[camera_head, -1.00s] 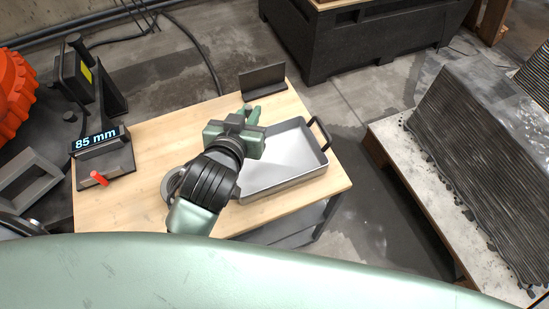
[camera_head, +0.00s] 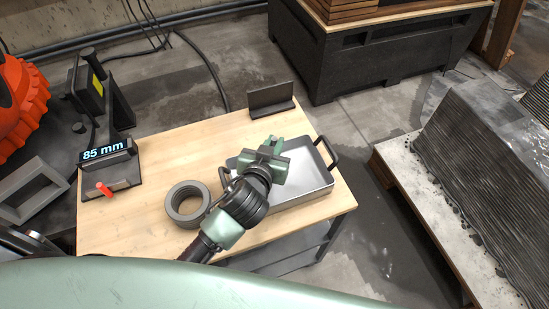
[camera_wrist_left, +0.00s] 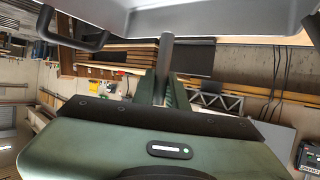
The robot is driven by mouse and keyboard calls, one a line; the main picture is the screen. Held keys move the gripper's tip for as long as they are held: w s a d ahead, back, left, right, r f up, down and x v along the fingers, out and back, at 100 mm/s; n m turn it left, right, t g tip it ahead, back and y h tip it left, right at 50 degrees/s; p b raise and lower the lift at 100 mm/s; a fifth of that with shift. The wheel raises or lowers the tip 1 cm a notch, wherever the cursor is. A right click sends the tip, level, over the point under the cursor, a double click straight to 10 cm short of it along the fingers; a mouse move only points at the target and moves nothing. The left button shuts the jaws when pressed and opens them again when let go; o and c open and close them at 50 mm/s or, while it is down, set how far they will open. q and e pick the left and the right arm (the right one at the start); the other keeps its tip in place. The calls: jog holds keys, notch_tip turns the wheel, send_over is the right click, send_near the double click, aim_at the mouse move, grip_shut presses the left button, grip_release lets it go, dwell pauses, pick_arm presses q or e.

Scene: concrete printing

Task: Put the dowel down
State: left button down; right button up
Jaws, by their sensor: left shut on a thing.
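My left gripper (camera_head: 272,147) is over the grey metal tray (camera_head: 318,190) on the wooden table, with its arm coming from the lower left. In the left wrist view, the gripper (camera_wrist_left: 164,95) is shut on a slim grey dowel (camera_wrist_left: 165,52), whose free end sticks out past the fingers. In the head view the dowel cannot be made out behind the gripper. The tray's side and dark handle (camera_wrist_left: 88,36) show at the top of the left wrist view, close to the dowel's end. Whether they touch is unclear. My right gripper is not in view.
A grey ring (camera_head: 186,203) lies left of the tray. A small dark stand (camera_head: 270,99) is at the table's back edge. A gauge reading 85 mm (camera_head: 107,150) stands at the left, with a red piece (camera_head: 104,189) by it. The table's middle left is bare.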

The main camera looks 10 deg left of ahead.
pick_arm(q)
notch_tip(320, 180, down, 7)
jog(key=shift+r, duration=0.2)
dwell(0.3)
jog(key=shift+f+b, duration=0.15)
jog(key=shift+b, duration=0.2)
jog(key=c, duration=1.4)
grip_release()
jog(key=shift+c, duration=0.2)
